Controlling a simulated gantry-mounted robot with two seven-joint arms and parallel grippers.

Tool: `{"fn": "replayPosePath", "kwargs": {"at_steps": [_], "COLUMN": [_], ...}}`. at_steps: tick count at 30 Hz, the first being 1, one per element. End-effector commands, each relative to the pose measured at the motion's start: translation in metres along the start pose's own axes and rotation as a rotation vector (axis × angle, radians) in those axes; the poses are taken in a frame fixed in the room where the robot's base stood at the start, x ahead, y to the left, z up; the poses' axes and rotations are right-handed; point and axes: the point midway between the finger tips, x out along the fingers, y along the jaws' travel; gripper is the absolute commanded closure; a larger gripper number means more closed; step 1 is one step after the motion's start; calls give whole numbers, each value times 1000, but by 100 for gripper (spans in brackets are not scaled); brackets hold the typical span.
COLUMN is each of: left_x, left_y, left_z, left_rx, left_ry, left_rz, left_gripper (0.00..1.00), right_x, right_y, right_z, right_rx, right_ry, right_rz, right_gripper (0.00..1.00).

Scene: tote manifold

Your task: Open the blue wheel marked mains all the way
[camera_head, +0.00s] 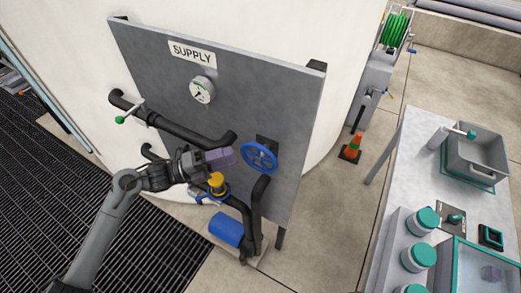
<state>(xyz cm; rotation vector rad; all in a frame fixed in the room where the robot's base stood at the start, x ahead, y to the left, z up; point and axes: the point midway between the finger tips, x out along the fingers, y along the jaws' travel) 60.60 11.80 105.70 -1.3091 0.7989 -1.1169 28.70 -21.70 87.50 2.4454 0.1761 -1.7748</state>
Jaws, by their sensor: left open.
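The blue wheel (260,158) is upright on the grey panel (240,90), right of centre, with a dark mount behind it. I cannot read a "mains" mark on it. My left gripper (226,156) reaches in from the left, just left of the wheel, with purple-grey finger parts pointing toward it. It is open, and a small gap shows between it and the wheel's rim. I cannot tell its depth from the panel. My right gripper is out of view.
Black pipes (182,131) run across the panel. A yellow knob (217,180) sits just below my left gripper, with a blue cylinder (226,229) lower down. A gauge (201,90) sits under the SUPPLY sign (192,51).

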Motion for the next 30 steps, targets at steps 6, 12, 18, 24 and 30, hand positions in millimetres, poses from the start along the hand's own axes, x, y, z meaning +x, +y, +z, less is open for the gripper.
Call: {"fn": "replayPosePath", "kwargs": {"at_steps": [6, 12, 18, 24, 30], "left_x": [33, 66, 88, 97, 98], "left_y": [-3, -2, -2, -2, -1], "left_z": [0, 0, 0, 0, 0], "left_rx": [0, 0, -1, 1, 1], "left_ry": [1, 1, 0, 0, 0], "left_rz": [-5, -3, -2, -2, -1], "left_gripper": [60, 60, 60, 60, 60], "right_x": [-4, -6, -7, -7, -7], "right_y": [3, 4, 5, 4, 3], "right_z": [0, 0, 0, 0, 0], "right_rx": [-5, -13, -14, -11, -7], "right_ry": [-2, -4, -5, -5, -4], "right_rz": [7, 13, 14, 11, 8], "right_gripper": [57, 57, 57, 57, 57]}}
